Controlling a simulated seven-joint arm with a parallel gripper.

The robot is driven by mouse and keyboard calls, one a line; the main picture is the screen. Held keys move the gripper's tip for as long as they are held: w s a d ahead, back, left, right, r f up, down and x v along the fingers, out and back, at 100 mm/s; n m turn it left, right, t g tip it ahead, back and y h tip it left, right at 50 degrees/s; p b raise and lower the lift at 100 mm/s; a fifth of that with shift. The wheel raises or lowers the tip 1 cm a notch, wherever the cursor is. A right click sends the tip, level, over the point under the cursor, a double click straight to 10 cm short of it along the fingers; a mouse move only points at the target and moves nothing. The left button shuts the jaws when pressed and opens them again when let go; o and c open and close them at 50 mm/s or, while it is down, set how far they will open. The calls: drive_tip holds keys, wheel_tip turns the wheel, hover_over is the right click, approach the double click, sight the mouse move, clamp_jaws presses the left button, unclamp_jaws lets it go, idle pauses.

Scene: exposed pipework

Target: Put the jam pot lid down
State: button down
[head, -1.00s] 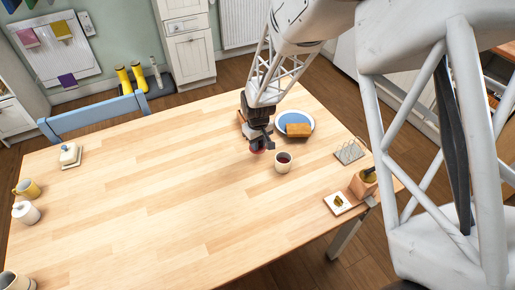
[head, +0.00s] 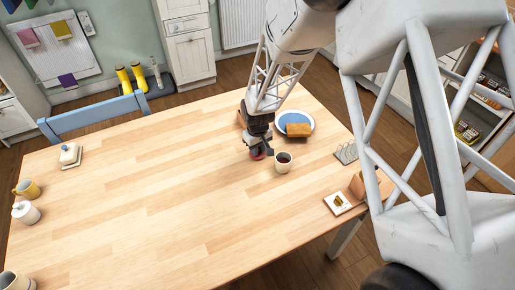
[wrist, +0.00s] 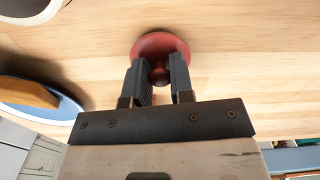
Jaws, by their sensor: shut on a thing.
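The jam pot lid (wrist: 150,43) is a round red disc with a knob, and it shows as a small red patch (head: 258,156) in the head view. My gripper (wrist: 160,72) is shut on its knob, low over the table; my gripper also shows in the head view (head: 259,144). I cannot tell whether the lid touches the tabletop. A cream pot with dark red contents (head: 284,162), seemingly the jam pot, stands open just right of the lid. Part of a pale round vessel (wrist: 30,10) shows at the wrist view's top left corner.
A blue plate with toast (head: 296,124) lies behind the pot. A rack (head: 345,153), a small white dish (head: 338,204) and a brown holder (head: 357,186) stand at right. A butter dish (head: 70,155) and mugs are far left. The wooden table's (head: 160,190) middle is clear.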

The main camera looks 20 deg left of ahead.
drive_tip(key=shift+f, duration=0.15)
drive_tip(key=c, duration=1)
unclamp_jaws()
wheel_tip(320, 180, up, 12)
idle(0.5)
drive_tip(key=shift+r, duration=0.2)
